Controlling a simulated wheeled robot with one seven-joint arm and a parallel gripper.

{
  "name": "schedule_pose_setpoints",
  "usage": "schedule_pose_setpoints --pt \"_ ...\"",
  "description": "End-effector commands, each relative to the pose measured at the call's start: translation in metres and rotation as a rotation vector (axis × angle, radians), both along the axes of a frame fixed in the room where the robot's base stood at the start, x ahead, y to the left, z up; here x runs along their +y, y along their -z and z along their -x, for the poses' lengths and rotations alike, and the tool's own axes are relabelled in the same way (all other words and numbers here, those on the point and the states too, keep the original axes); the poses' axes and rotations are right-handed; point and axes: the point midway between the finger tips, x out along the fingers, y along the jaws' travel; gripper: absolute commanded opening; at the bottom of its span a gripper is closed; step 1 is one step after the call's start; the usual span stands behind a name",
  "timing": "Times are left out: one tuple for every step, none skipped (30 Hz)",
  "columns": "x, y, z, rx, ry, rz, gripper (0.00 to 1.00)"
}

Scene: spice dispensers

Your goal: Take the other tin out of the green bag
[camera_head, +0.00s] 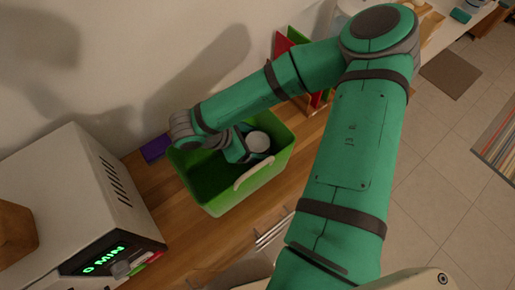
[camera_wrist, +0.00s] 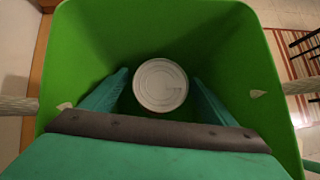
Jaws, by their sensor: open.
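The green bag (camera_head: 217,194) stands open on the wooden counter in the head view, with a pale rope handle on its near side. It fills most of the wrist view (camera_wrist: 240,60). One tin (camera_head: 258,141) with a pale round lid is inside it; the lid also shows in the wrist view (camera_wrist: 160,84). My gripper (camera_wrist: 160,92) reaches down into the bag, open, with one teal finger on each side of the tin. I cannot tell whether the fingers touch it. The tin's lower body is hidden. In the head view my gripper (camera_head: 247,146) is partly hidden.
A white microwave (camera_head: 85,200) stands left of the bag on the counter (camera_head: 160,200). A purple item (camera_head: 155,148) lies behind the bag's left side. Red and green upright items (camera_head: 284,44) stand behind my arm. Tiled floor (camera_head: 440,150) lies to the right.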

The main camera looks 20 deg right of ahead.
Motion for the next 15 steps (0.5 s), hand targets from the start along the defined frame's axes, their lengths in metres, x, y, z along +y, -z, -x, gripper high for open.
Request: schedule_pose_setpoints --pt "-0.0010 0.0011 -0.0002 0.000 0.000 0.000 0.80" --pt "-0.0013 0.0014 -0.0003 0.000 0.000 0.000 0.80" --pt "-0.0014 0.0014 -0.0003 0.000 0.000 0.000 0.80" --pt "-0.0012 0.0014 -0.0002 0.000 0.000 0.000 0.80" --pt "-0.0012 0.0014 -0.0002 0.000 0.000 0.000 0.80" --pt "-0.0012 0.0014 -0.0002 0.000 0.000 0.000 0.80" --pt "-0.0011 0.0013 -0.0001 0.000 0.000 0.000 0.80" --pt "-0.0011 0.0013 -0.0001 0.000 0.000 0.000 0.75" --pt "-0.0010 0.0013 -0.0001 0.000 0.000 0.000 0.66" --pt "-0.0010 0.0013 -0.0001 0.000 0.000 0.000 0.58" --pt "-0.0010 0.0013 -0.0001 0.000 0.000 0.000 0.51" --pt "-0.0009 0.0012 -0.0001 0.000 0.000 0.000 0.42" --pt "-0.0009 0.0012 -0.0001 0.000 0.000 0.000 0.34" --pt "-0.0009 0.0012 -0.0001 0.000 0.000 0.000 0.27" --pt "-0.0010 0.0007 -0.0004 -0.001 -0.001 0.001 0.21"
